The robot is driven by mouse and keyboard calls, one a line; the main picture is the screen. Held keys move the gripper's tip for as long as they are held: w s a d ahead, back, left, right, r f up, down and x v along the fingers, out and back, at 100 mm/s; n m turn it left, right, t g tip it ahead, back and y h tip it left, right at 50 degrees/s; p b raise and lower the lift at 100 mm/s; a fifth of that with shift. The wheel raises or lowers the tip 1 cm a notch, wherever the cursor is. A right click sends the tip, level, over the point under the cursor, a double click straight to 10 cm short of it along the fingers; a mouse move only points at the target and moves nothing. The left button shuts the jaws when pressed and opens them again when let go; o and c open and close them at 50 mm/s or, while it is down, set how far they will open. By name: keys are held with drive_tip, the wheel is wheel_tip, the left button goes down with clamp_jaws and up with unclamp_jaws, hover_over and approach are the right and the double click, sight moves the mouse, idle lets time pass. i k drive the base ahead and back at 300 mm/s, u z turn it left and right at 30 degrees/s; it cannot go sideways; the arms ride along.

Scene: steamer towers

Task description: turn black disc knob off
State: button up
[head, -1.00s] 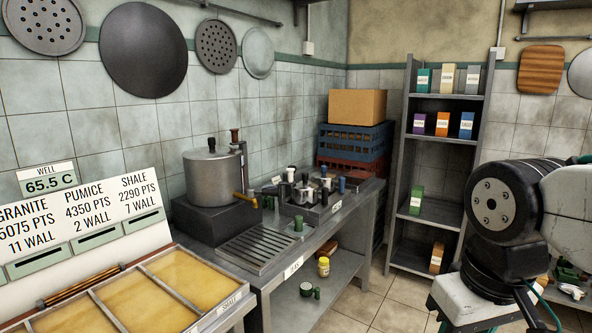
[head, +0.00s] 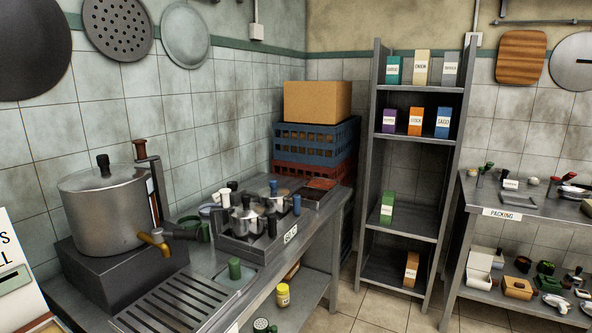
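I cannot pick out a black disc knob with certainty, or tell its setting. A steel boiler pot (head: 104,212) with a black lid knob (head: 103,164) stands on a dark block at the left of the counter. A brass spout (head: 153,244) sticks out from its front. A dark green round piece (head: 190,224) sits behind the spout, partly hidden. Small dark-handled pots (head: 245,220) stand on a metal rack to the right of it. My gripper is not in view.
A slotted drain tray (head: 178,302) lies in front of the boiler on the counter. Blue and red crates (head: 318,140) with a cardboard box stand in the corner. A shelf (head: 370,170) and a packing table (head: 487,195) stand right. Floor between is clear.

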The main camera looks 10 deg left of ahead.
sight(233, 186)
drive_tip(key=z, duration=0.15)
drive_tip(key=i, duration=1.6)
drive_tip(key=u, duration=1.35)
drive_tip(key=i, duration=0.6)
drive_tip(key=u, duration=0.55)
